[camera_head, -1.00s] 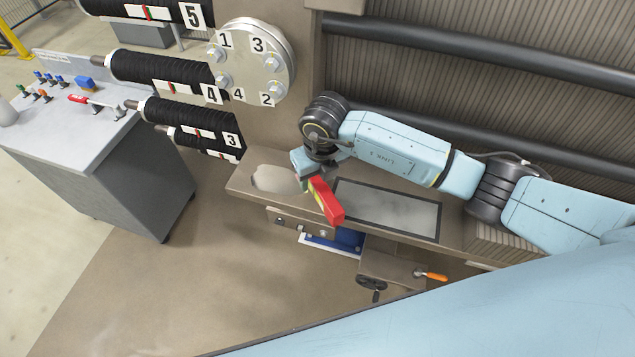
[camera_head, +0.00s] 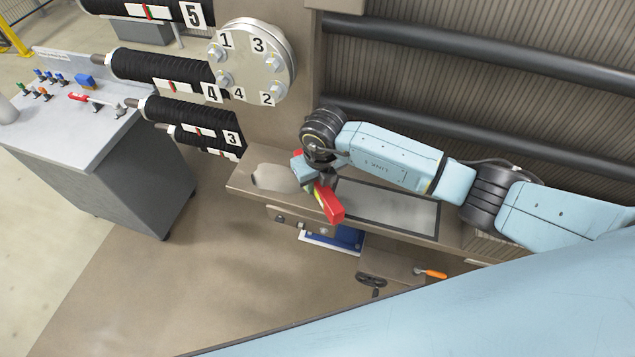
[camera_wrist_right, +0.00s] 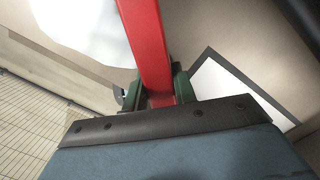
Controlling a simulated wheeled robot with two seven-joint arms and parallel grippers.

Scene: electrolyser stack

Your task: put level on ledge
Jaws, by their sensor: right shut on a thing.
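A red level (camera_head: 328,204) with a yellow patch is held by my right gripper (camera_head: 318,184). The gripper is shut on it. In the right wrist view the red level (camera_wrist_right: 147,45) runs up from between the fingers (camera_wrist_right: 160,90). The brown ledge (camera_head: 240,186) lies beneath, with a pale worn patch at its left and a dark-framed grey plate (camera_head: 395,210) at its right. The level lies over the ledge, its near end reaching past the front edge; I cannot tell if it touches. My left gripper is not in view.
A round flange (camera_head: 250,65) with numbered bolts and black ribbed cylinders stand above left. A grey bench (camera_head: 100,140) with small tools is at the left. Dark horizontal bars run behind my right arm. An orange handle (camera_head: 432,274) sits below the ledge.

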